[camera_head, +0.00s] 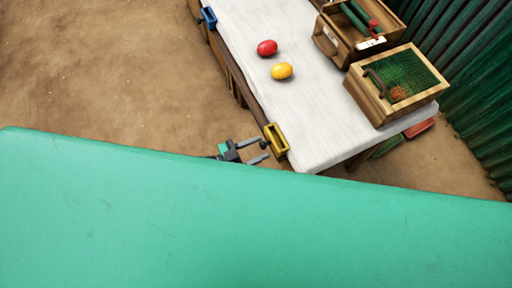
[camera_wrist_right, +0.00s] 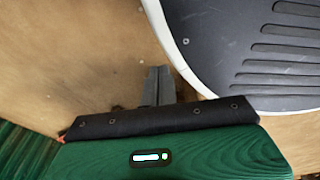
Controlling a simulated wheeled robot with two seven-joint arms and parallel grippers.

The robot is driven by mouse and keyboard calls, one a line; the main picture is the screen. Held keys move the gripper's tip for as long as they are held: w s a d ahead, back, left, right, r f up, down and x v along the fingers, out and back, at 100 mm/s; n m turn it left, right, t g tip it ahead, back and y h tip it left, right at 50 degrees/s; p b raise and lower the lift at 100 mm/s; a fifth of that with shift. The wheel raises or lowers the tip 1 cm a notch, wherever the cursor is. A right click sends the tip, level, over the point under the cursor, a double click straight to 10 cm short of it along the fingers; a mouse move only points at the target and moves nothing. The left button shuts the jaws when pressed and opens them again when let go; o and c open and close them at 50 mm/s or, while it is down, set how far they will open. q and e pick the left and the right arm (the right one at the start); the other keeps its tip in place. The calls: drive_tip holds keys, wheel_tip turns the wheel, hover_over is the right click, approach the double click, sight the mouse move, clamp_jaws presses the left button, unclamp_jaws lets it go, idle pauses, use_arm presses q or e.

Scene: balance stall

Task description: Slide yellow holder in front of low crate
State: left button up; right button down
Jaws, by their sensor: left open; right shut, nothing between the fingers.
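The yellow holder (camera_head: 277,139) sits on the left long edge of the white table, close to its near corner. My left gripper (camera_head: 264,150) is open just left of the holder, its fingers pointing right towards it; I cannot tell whether they touch. Two wooden crates stand along the table's right side: a nearer one with green mesh (camera_head: 385,107) and a farther open one (camera_head: 336,47). I cannot tell from this angle which is lower. My right gripper (camera_wrist_right: 157,86) is shut and empty in the right wrist view, over brown ground, and is not visible in the head view.
A red ball-like object (camera_head: 267,48) and a yellow one (camera_head: 282,71) lie on the white table (camera_head: 318,120). A blue holder (camera_head: 208,17) sits on the same edge farther away. The edge between the holders looks clear. A green corrugated wall (camera_head: 480,90) stands at right.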

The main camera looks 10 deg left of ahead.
use_arm(q)
drive_tip(key=b+v, duration=0.1)
drive_tip(key=v, duration=1.2)
drive_tip(key=shift+s+a, duration=0.3)
use_arm(e)
drive_tip(key=w, duration=0.2)
drive_tip(key=w+r, duration=0.1)
drive_tip(key=shift+a+r, duration=0.1)
drive_tip(key=shift+a, duration=0.3)
drive_tip(key=shift+s, duration=0.1)
